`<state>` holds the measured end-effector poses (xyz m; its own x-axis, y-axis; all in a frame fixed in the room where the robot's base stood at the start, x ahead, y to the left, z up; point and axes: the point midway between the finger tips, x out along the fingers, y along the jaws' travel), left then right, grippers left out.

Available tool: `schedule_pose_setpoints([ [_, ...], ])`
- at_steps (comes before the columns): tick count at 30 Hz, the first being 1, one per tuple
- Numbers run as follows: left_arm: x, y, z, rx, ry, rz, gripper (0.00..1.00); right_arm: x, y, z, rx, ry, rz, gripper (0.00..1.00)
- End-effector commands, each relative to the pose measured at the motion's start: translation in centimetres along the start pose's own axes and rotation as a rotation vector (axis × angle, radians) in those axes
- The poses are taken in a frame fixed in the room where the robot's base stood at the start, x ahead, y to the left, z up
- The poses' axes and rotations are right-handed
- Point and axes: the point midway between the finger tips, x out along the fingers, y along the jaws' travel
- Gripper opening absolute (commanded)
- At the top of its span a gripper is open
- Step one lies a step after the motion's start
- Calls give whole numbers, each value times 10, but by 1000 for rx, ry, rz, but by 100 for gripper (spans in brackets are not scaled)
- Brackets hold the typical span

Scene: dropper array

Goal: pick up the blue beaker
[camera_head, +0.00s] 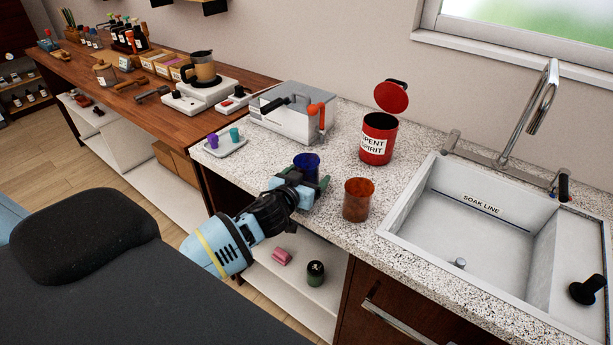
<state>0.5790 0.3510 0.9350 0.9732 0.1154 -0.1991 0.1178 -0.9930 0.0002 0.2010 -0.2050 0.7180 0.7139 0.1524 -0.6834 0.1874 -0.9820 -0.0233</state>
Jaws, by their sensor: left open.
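The blue beaker (307,164) stands on the speckled counter, dark blue and open at the top. My left gripper (303,185) reaches in from the lower left at the counter's front edge. Its jaws are open, at the near side of the beaker, and hide the beaker's lower part. I cannot tell whether the fingers touch it. My right gripper is not in view.
An amber beaker (358,200) stands close to the right of my left gripper. Behind are a red spent spirit bin (378,140) with its lid up and a metal box (291,112). A small tray (219,147) with purple and teal cups lies left. The sink (480,225) is at right.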

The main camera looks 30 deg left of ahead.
Motion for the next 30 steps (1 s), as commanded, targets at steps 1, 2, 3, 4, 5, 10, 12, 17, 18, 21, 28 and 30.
schedule_pose_setpoints([
  [1, 0, 0, 0, 0, 0, 0, 83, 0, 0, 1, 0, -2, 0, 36],
  [2, 0, 0, 0, 0, 0, 0, 83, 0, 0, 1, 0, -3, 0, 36],
  [3, 0, 0, 0, 0, 0, 0, 83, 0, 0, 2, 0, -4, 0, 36],
  [4, 0, 0, 0, 0, 0, 0, 83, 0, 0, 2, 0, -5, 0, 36],
  [5, 0, 0, 0, 0, 0, 0, 83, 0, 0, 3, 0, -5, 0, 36],
  [10, 0, 0, 0, 0, 0, 0, 63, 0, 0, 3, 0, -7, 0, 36],
  [12, 0, 0, 0, 0, 0, 0, 54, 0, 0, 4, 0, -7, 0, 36],
  [17, 0, 0, 0, 0, 0, 0, 33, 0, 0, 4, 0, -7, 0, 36],
  [18, 0, 0, -1, 0, 1, 0, 30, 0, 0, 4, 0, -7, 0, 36],
  [21, 0, 0, -1, 0, 1, 0, 30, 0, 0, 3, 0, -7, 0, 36],
  [28, 0, 0, -2, 0, 2, 0, 29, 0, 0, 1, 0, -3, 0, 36],
  [30, 0, 0, -4, 0, 2, 0, 29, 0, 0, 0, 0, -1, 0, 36],
])
